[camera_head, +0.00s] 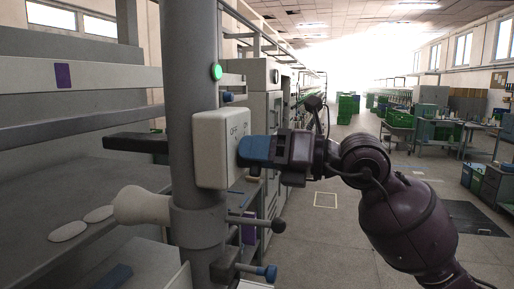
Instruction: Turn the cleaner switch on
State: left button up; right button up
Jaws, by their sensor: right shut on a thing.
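The cleaner switch is a white box (212,150) on a grey vertical post, with OFF and ON lettering on its face. A green lamp (216,72) glows on the post above it. My right gripper (246,151) reaches in from the right, with its blue-tipped fingers against the box's right-hand face, just below the lettering. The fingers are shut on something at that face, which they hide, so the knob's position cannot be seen. My left gripper is not in view.
The grey post (192,60) stands close in front of me. A white cone (140,205) and dark-knobbed rods (262,224) stick out below the box. Shelves fill the left. The aisle on the right is open, with green crates (347,107) and tables farther back.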

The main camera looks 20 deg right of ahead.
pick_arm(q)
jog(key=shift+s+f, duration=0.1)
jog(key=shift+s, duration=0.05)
pick_arm(e)
jog(key=o, duration=0.8)
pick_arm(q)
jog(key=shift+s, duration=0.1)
pick_arm(e)
jog(key=shift+o, duration=0.2)
pick_arm(q)
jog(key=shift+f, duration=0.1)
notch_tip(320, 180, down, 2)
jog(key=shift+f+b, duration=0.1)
jog(key=shift+b, duration=0.95)
pick_arm(e)
jog(key=v, duration=1)
jog(key=shift+s+d, duration=0.25)
jog(key=shift+d, duration=0.1)
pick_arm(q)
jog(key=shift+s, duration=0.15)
